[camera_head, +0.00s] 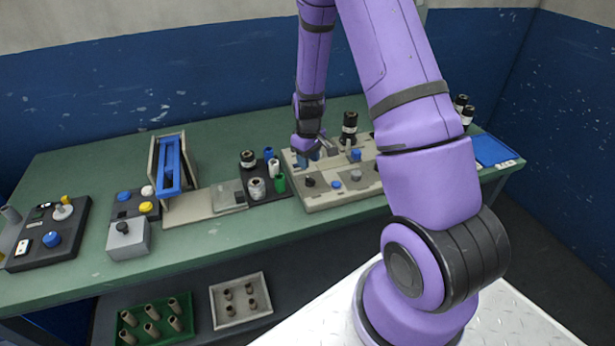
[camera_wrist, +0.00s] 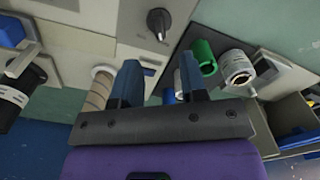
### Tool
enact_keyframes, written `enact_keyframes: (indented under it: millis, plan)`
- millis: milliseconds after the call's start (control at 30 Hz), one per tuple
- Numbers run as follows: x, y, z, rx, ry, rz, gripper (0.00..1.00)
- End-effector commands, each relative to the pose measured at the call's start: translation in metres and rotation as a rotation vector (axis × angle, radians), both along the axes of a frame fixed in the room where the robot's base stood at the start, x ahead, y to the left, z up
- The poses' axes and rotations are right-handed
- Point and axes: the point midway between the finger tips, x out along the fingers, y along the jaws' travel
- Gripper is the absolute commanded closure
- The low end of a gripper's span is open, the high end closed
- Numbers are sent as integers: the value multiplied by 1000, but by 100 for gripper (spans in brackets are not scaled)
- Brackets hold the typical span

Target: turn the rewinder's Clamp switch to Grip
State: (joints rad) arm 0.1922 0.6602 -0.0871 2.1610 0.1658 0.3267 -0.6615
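The rewinder is the beige panel unit (camera_head: 340,198) on the right part of the green bench. A black rotary knob (camera_head: 310,182) sits at its front left corner. It also shows in the wrist view as a black knob (camera_wrist: 158,20) with a pale pointer mark, at the top centre. Its label is too small to read, so I cannot tell whether it is the Clamp switch or where it is set. My gripper (camera_head: 307,160) is above the unit's left end, behind the knob. In the wrist view its two blue-padded fingers (camera_wrist: 160,85) are apart, with nothing held between them.
A green cup (camera_head: 280,182) and a white roll (camera_head: 256,188) stand on a dark tray left of the unit. A brown cardboard tube (camera_wrist: 98,88) is beside my left finger. A blue knob (camera_head: 336,185) and a dark-banded roll (camera_head: 349,128) are on the unit.

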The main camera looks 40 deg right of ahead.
Motion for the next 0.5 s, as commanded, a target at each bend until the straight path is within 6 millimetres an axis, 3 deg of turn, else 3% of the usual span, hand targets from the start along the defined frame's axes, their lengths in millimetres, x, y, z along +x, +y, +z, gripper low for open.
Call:
enact_keyframes:
  millis: [200,500]
  plan:
    - [-1,0,-37,1,3,0,61]
    - [0,0,-66,0,0,1,61]
